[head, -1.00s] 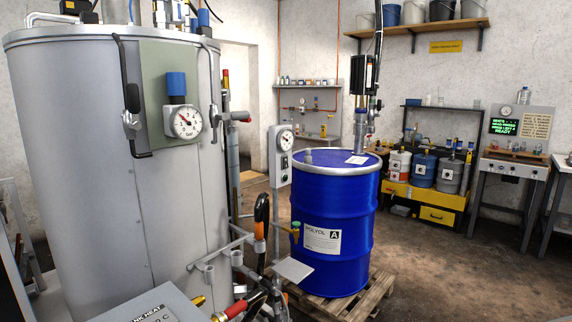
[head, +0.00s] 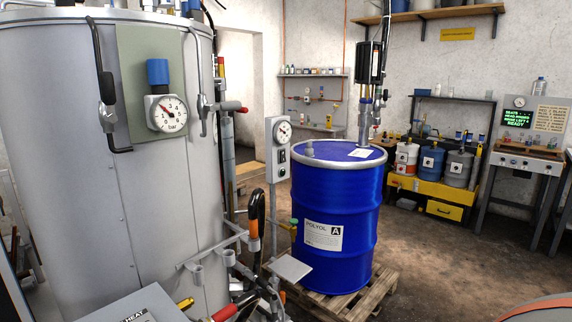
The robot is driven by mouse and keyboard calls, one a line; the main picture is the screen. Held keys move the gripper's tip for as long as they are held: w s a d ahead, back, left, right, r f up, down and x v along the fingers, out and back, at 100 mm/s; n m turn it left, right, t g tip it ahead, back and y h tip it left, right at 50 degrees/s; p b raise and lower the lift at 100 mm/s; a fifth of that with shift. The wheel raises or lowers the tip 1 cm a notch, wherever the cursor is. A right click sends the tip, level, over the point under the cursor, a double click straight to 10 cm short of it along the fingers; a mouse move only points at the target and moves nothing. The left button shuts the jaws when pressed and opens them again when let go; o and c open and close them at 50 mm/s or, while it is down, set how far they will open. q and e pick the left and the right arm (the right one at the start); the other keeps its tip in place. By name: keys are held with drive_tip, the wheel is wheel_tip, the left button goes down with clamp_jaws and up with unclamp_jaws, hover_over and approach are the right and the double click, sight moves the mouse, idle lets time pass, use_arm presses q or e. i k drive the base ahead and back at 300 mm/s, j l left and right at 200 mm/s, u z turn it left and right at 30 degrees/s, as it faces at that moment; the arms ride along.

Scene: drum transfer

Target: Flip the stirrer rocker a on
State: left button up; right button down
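A grey control box (head: 271,160) on a post stands between the tank and the blue drum. It carries a round dial (head: 284,131) at the top and a small dark switch (head: 282,156) below it. That may be the stirrer rocker, but it is too small to read its position or label. The blue drum (head: 335,205), with a "POLYOL A" label, stands upright on a wooden pallet right of the box. A pump (head: 370,85) rises from the drum's lid. Neither of my grippers shows in the head view.
A large grey tank (head: 70,190) with a pressure gauge (head: 167,114) fills the left. Pipes and coloured handles (head: 235,307) crowd the bottom centre. A yellow stand (head: 445,195) with cans is at the back right. Floor is clear right of the drum. An orange-grey rounded thing (head: 540,309) enters bottom right.

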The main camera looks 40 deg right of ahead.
sight(282, 158)
drive_tip(key=i+l+u, duration=0.25)
drive_tip(key=l+u, duration=0.2)
drive_tip(key=l, duration=1.15)
drive_tip(key=l+u, duration=0.4)
drive_tip(key=l, duration=1.15)
